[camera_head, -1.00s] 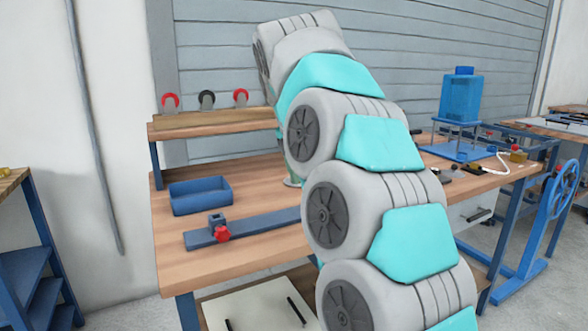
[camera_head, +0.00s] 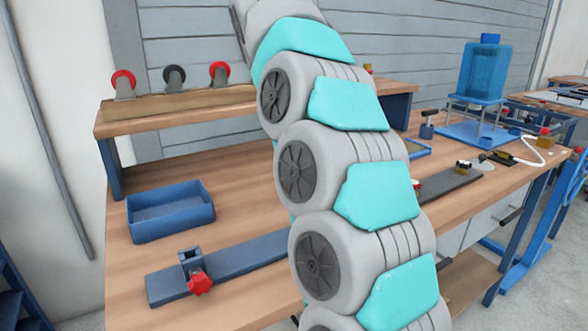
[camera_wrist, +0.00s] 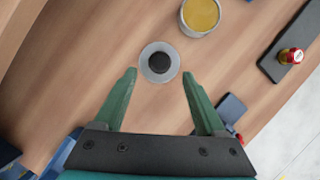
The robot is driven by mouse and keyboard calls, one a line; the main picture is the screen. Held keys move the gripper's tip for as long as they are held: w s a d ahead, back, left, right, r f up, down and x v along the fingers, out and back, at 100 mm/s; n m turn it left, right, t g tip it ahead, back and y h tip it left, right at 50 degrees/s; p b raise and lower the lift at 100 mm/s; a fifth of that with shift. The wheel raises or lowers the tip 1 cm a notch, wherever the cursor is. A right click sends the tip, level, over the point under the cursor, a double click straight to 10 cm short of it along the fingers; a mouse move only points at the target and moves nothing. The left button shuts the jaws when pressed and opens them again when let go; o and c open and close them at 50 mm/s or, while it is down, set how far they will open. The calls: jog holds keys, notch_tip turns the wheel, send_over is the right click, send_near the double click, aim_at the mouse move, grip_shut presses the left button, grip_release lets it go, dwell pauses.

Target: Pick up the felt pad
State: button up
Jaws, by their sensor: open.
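In the wrist view a round, pale grey disc (camera_wrist: 148,66) with a dark round pad (camera_wrist: 160,63) at its centre lies on the wooden bench. The dark pad looks like the felt pad, but its material is hard to tell. My gripper (camera_wrist: 160,73) is open, with its two green fingers spread and nothing between them. The disc appears between and slightly beyond the fingertips, apart from both. The height of the fingers above it is unclear. In the head view my arm hides the gripper and this part of the bench.
A round cup with yellow contents (camera_wrist: 201,14) stands close beyond the disc. A dark bar (camera_wrist: 272,66) with a red knob (camera_wrist: 291,56) lies at the right. A blue tray (camera_head: 170,225) and a clamp with a red knob (camera_head: 200,283) are on the bench's left.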

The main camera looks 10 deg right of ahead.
jog(key=x, duration=0.6)
jog(key=shift+w+d+f, duration=0.1)
jog(key=shift+d+f, duration=0.05)
grip_shut()
dwell(0.5)
